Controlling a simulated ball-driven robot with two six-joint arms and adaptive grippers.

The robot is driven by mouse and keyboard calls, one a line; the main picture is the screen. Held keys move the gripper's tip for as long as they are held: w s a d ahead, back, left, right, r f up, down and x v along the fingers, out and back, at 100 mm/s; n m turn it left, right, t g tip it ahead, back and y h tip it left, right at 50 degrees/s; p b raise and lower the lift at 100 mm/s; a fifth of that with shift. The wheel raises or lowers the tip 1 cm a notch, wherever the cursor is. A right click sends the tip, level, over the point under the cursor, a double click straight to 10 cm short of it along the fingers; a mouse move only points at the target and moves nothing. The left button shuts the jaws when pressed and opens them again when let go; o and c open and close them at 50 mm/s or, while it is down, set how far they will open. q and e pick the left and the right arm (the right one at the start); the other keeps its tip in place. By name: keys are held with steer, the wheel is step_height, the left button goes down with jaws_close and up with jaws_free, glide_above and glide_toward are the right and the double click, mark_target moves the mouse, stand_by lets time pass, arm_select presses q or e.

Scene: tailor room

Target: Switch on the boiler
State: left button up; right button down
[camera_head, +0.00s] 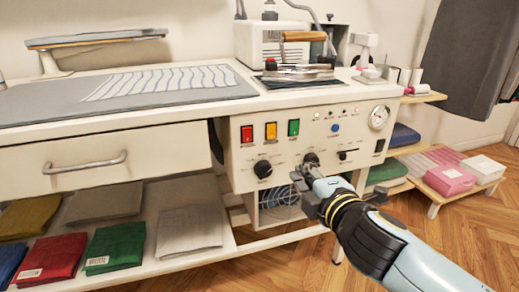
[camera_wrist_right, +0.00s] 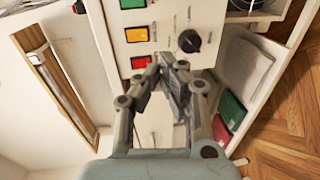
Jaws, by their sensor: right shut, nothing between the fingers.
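The control panel (camera_head: 235,150) under the worktop carries a red switch (camera_head: 247,134), an orange switch (camera_head: 271,131) and a green switch (camera_head: 293,127). Below them are a black knob (camera_head: 263,169) and a second knob (camera_head: 311,158). My right gripper (camera_head: 305,172) is shut and empty in front of the panel, overlapping the second knob's lower edge; contact cannot be told. The right wrist view shows its closed fingers (camera_wrist_right: 172,74) near the red switch (camera_wrist_right: 140,62), with the orange switch (camera_wrist_right: 137,34), green switch (camera_wrist_right: 132,3) and black knob (camera_wrist_right: 189,41) beyond. My left gripper is out of view.
An iron (camera_head: 299,70) rests on the worktop beside a white boxy unit (camera_head: 268,45). A drawer (camera_head: 100,165) is left of the panel; folded fabrics (camera_head: 116,246) lie on the shelf below. A gauge (camera_head: 379,117) sits at the panel's right. The wooden floor (camera_head: 300,262) is clear in front.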

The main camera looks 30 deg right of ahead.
steer(key=shift+w+a+r+t, duration=0.1)
steer(key=shift+a+r+t, duration=0.05)
steer(key=shift+r, duration=0.35)
steer(key=shift+w+a+r+t, duration=0.1)
steer(key=shift+a+r+t, duration=0.05)
steer(key=shift+r, duration=0.3)
glide_toward(272, 139)
steer(key=x, duration=0.3)
steer(key=b+x, duration=0.1)
steer(key=x, duration=0.1)
steer(key=shift+w+a+r, duration=0.15)
steer(key=shift+w+r, duration=0.1)
steer(key=shift+w, duration=0.45)
